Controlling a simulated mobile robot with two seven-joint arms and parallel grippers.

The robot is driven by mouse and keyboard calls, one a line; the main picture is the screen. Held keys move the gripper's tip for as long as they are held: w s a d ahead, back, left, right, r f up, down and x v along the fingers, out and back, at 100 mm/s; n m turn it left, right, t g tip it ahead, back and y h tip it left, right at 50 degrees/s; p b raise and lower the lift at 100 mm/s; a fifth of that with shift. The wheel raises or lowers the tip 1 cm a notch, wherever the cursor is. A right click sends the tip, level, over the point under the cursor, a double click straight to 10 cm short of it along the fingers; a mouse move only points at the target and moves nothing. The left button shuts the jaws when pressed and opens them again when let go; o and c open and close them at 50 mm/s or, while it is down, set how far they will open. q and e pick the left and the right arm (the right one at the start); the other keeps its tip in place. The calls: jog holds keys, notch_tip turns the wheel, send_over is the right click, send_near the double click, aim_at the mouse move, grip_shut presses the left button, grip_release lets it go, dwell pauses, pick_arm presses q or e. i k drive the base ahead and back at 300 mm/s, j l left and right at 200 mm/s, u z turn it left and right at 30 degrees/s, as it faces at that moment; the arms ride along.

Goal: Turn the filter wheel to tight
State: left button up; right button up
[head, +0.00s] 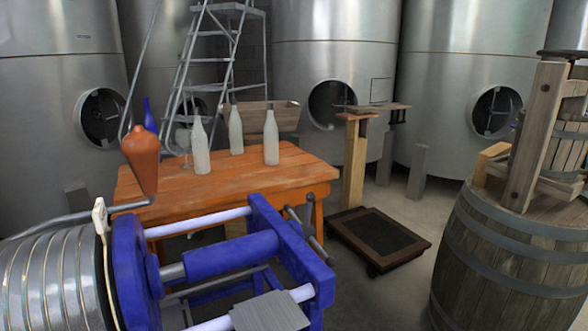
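The filter is a press with a blue frame (262,226), lying across the lower left on pale rails. Its pack of round ribbed metal plates (50,285) is at the left edge, against a blue round end plate (132,265). A blue cylinder with a metal rod runs from that plate to the frame's right end. The filter wheel (309,232) seems to be the dark spoked bars with knobbed ends just beyond that right end; the blue frame hides part of it. I see no marking for tight. Neither gripper can be made out, and nothing is seen touching the wheel.
An orange wooden table (250,180) with several bottles stands behind the filter. A platform scale (378,240) is on the floor right of the wheel. A barrel (510,265) stands at the right. Steel tanks (335,60) line the back. A grey ridged block (270,312) is at bottom centre.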

aim_at(307, 229)
jog(key=i+l+u, duration=0.15)
jog(key=l, duration=0.25)
jog(key=i+l+u, duration=0.15)
jog(key=l, duration=0.25)
jog(key=i+l+u, duration=0.15)
jog(key=l, duration=0.25)
